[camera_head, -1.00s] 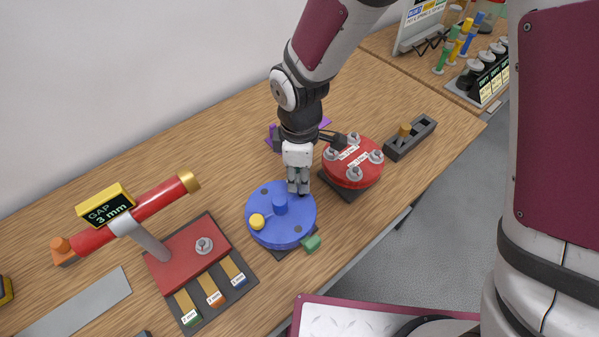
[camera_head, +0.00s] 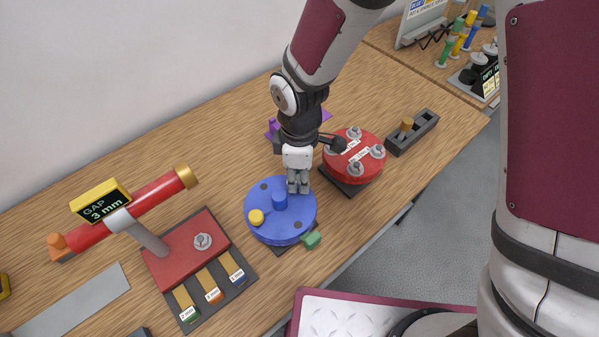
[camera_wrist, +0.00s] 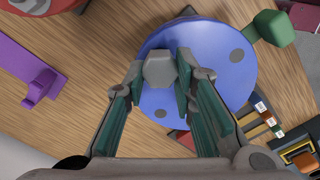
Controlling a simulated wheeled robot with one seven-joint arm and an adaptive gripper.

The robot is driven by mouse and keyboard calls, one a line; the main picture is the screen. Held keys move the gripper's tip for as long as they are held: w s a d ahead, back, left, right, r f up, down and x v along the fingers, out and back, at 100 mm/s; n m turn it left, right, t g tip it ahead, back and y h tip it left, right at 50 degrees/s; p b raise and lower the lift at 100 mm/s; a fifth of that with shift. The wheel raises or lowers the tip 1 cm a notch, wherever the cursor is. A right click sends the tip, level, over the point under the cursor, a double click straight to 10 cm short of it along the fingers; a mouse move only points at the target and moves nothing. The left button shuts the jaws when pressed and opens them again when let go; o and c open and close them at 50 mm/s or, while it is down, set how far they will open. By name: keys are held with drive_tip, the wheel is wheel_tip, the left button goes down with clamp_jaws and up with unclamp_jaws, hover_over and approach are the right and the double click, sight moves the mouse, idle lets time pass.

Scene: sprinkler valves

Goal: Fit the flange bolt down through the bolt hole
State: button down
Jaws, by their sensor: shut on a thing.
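The blue round flange (camera_head: 282,228) sits on the table, with a raised blue stub (camera_head: 280,201) at its centre. A yellow bolt (camera_head: 257,217) stands in it on the left, and dark holes show in its top. My gripper (camera_head: 297,189) points down over the flange's far right rim. In the wrist view its fingers are shut on a grey hex-headed bolt (camera_wrist: 160,70). The flange also shows below it in the wrist view (camera_wrist: 205,45). The bolt's shank and the spot beneath it are hidden, so I cannot tell whether it has entered a hole.
A red flange (camera_head: 353,172) with several grey bolts stands close on the right. A green knob (camera_head: 311,240) sticks out from the blue flange's near side. A gap gauge stand (camera_head: 180,245) is at left, a purple piece (camera_head: 272,127) behind, and a dark slotted block (camera_head: 412,132) at far right.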

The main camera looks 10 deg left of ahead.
sight(299, 178)
drive_tip(key=shift+f+b, duration=0.4)
drive_tip(key=shift+f, duration=0.65)
drive_tip(key=c, duration=1.2)
unclamp_jaws()
drive_tip(key=shift+c, duration=0.2)
wheel_tip(299, 178, up, 12)
drive_tip(key=shift+d, duration=0.1)
drive_tip(key=d+r+m+t, duration=0.3)
drive_tip(key=d+r+m, duration=0.5)
drive_tip(key=d+r, duration=0.45)
drive_tip(key=s+d+r+m+t, duration=0.2)
drive_tip(key=s+d+r+m, duration=0.4)
drive_tip(key=s+d+m, duration=0.3)
drive_tip(key=d+m, duration=0.1)
drive_tip(key=d, duration=0.2)
drive_tip(key=shift+s+m+t, duration=0.2)
drive_tip(key=shift+m+t, duration=0.1)
